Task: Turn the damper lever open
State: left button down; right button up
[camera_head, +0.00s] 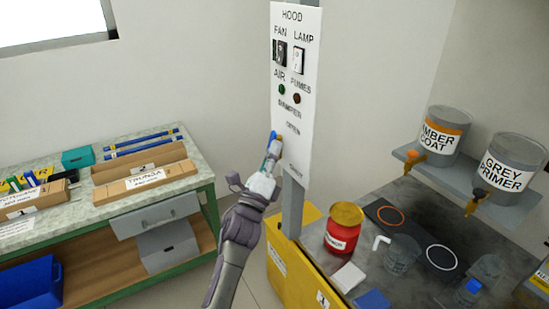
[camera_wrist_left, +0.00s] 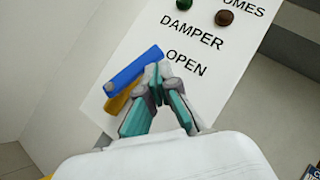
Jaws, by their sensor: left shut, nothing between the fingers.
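The white hood panel (camera_head: 297,60) carries the words DAMPER and OPEN. The damper lever (camera_wrist_left: 133,68) is a blue bar in the left wrist view, left of the word OPEN and below DAMPER, slanting across the panel's left part. A yellow-orange piece (camera_wrist_left: 122,97) shows just under it. In the head view only a small blue bit of the lever (camera_head: 273,134) shows above my gripper. My left gripper (camera_head: 274,146) is shut and empty at the panel's left edge. Its fingertips (camera_wrist_left: 157,76) overlap the lever's right end; I cannot tell if they touch. My right gripper is not in view.
The panel hangs on a grey post (camera_head: 292,208) above a yellow cabinet (camera_head: 296,275). A red jar (camera_head: 343,236) and glass beakers stand on the bench to the right. Paint cans sit on a wall shelf (camera_head: 455,178). A green-framed workbench (camera_head: 100,228) stands left.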

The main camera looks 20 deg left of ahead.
pick_arm(q)
jog(key=shift+w+a+r+b, duration=0.35)
jog(key=shift+a+r+b, duration=0.15)
jog(key=shift+r, duration=0.2)
jog(key=shift+w+a+r, duration=0.1)
dwell(0.5)
